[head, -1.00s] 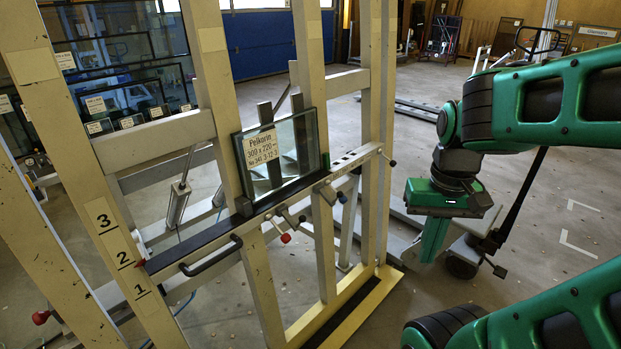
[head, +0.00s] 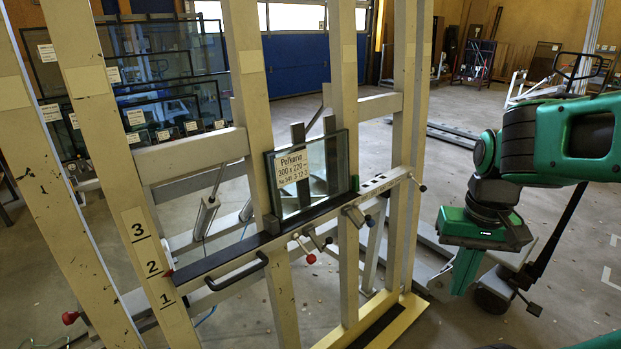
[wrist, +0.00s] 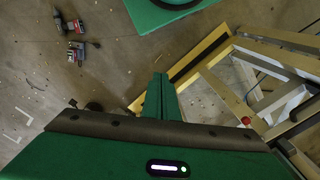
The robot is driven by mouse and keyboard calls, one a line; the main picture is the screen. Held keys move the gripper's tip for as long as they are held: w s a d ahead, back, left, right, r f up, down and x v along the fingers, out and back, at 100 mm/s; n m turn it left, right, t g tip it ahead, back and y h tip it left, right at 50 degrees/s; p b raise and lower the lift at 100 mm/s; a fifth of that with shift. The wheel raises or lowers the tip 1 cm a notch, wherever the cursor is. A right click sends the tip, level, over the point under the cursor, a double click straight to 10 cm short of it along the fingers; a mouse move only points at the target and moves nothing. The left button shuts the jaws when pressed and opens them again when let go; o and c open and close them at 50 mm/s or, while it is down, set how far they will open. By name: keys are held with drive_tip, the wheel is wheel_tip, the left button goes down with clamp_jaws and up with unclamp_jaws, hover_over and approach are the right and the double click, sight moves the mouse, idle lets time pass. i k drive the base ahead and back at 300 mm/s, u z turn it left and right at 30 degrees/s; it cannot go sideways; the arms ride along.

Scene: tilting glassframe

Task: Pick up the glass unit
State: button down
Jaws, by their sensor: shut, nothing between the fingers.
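The glass unit (head: 325,172) is a small clear pane with dark edges and a paper label at its upper left. It stands upright on the black ledge (head: 225,262) of the tilting frame (head: 404,140), leaning against the frame's uprights. My gripper (head: 462,278) is to the right of the frame, lower than the glass unit and clear of it, pointing down. In the wrist view its green fingers (wrist: 163,92) are together with nothing between them. The glass unit does not show in the wrist view.
Red-knobbed levers (head: 311,258) and a black handle (head: 238,274) stick out from the ledge. A yellow base beam (head: 385,325) runs along the floor, and it also shows in the wrist view (wrist: 205,58). Power tools (wrist: 72,38) lie on the floor. More panes (head: 165,110) stand behind at left.

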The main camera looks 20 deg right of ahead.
sight(303, 177)
drive_tip(key=u, duration=1.8)
drive_tip(key=k, duration=1.35)
drive_tip(key=z, duration=1.15)
drive_tip(key=i, duration=1.65)
